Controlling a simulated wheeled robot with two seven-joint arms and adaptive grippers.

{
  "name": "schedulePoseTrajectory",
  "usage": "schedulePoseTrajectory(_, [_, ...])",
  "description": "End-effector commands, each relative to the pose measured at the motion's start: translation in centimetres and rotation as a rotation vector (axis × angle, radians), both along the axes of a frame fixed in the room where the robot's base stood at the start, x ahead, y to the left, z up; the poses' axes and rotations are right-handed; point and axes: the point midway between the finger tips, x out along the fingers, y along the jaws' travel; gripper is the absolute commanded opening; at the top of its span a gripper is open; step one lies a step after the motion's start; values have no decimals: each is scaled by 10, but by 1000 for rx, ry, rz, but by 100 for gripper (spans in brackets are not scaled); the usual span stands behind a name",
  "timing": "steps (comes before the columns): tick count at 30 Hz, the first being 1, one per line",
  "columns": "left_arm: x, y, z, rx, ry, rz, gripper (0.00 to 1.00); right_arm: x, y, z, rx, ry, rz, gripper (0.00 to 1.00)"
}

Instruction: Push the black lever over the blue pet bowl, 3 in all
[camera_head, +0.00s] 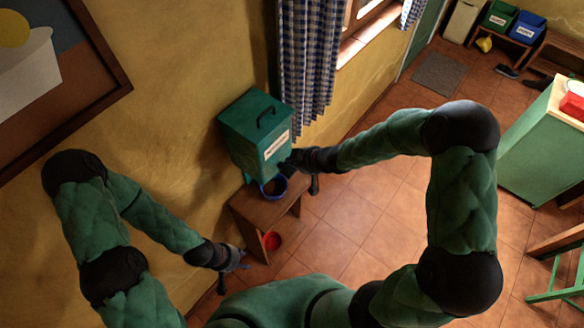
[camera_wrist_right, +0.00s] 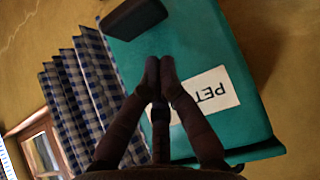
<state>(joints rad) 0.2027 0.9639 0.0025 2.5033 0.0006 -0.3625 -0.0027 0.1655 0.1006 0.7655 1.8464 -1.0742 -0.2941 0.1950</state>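A green pet-food dispenser (camera_head: 252,135) with a white label stands on a small wooden bench against the wall. The blue pet bowl (camera_head: 268,192) is on the bench below its front, partly covered by my right gripper (camera_head: 287,167). In the right wrist view the dispenser front (camera_wrist_right: 235,70) is upside down, and a black block that looks like the lever (camera_wrist_right: 134,17) is ahead of my right fingertips (camera_wrist_right: 160,64). These are together, apparently empty; contact with the lever cannot be told. My left gripper (camera_head: 240,262) is low, left of the bench; its finger opening is unclear.
The wooden bench (camera_head: 247,207) has a red bowl (camera_head: 272,241) beneath it. A checked curtain (camera_head: 308,60) hangs right of the dispenser. A green counter (camera_head: 540,140) stands at the right. The tiled floor between is clear.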

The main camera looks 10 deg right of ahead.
Motion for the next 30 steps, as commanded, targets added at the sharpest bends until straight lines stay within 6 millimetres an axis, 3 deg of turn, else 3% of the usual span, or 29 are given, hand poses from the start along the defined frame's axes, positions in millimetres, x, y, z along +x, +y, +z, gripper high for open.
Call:
schedulePoseTrajectory(1, [0, 0, -4, 0, 0, 0, 40, -1, 0, -10, 0, 3, -1, 0])
schedulePoseTrajectory(7, [0, 0, -7, 0, 0, 0, 40, -1, -1, -26, 0, 1, -1, 0])
schedulePoseTrajectory(22, [0, 0, -9, 0, 0, 0, 40, -1, -1, -31, 1, 0, -1, 0])
schedulePoseTrajectory(30, [0, 0, -30, 0, 0, 0, 40, -1, -1, -58, 1, 2, -1, 0])
